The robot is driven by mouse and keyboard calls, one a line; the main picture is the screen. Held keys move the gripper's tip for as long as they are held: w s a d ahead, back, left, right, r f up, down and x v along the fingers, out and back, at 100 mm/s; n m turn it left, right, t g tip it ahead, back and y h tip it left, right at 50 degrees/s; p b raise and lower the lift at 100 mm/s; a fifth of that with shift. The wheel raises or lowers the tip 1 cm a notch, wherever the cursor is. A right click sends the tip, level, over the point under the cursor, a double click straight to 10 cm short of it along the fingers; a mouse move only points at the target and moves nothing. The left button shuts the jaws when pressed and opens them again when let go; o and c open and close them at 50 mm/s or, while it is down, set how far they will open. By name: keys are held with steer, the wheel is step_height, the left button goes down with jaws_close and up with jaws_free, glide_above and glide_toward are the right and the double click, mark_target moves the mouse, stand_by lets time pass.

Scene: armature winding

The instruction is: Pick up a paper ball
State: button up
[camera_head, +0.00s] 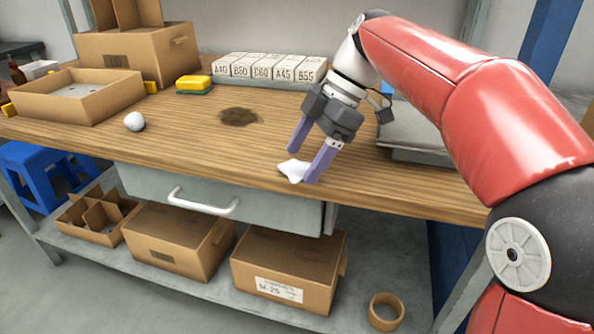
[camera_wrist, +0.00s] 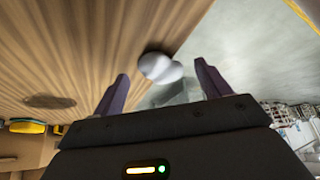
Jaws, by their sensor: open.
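A white, crumpled paper ball (camera_head: 292,171) with pointed corners lies near the front edge of the wooden workbench (camera_head: 225,165). In the wrist view the white paper ball (camera_wrist: 160,68) shows between and beyond my two fingertips, close to the table edge. My gripper (camera_head: 302,165) reaches down from the right with its purple fingers apart, one on either side of the paper ball in the head view. I cannot tell whether the fingers touch it. A second white ball (camera_head: 134,121), rounder, lies farther left on the bench.
Labelled white boxes (camera_head: 270,68) line the back. A grey case (camera_head: 415,150) stands right of my gripper. Bare wood with a dark stain (camera_head: 239,117) lies left of it.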

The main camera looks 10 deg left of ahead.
steer(key=shift+s+a+f, duration=0.15)
steer(key=shift+a+f, duration=0.1)
steer(key=shift+f, duration=0.2)
steer(key=c, duration=1.1)
